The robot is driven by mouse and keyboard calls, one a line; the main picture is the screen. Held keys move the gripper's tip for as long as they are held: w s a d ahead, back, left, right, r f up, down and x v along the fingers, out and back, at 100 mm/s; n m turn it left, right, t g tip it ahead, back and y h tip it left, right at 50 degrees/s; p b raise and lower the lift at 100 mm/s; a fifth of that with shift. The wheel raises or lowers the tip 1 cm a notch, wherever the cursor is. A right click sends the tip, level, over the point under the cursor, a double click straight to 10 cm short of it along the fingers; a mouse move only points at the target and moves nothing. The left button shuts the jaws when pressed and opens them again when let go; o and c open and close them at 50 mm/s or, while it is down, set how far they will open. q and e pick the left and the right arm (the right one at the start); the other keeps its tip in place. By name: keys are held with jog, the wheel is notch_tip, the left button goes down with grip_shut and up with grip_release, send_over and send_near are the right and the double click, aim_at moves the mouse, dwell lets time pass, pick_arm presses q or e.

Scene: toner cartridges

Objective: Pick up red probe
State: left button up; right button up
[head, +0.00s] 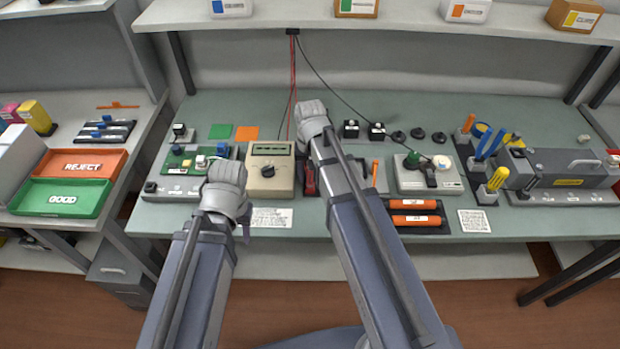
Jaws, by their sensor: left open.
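A small dark and red item (309,181) sits just right of the beige multimeter (270,168), partly covered by my right arm. I cannot tell whether it is the red probe or its holder. A red lead (293,85) hangs from a bracket under the shelf down to the bench, and its lower end is hidden near my right wrist. My left gripper (243,226) is open at the bench's front, just left of the multimeter; its fingers are mostly hidden.
A green circuit board (185,160) on a fixture stands left. A grey switch box (428,175) and a tool holder (480,160) stand farther right. A black cable (350,105) crosses the back.

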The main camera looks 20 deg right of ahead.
grip_shut()
jog(key=shift+r, duration=0.1)
dwell(0.5)
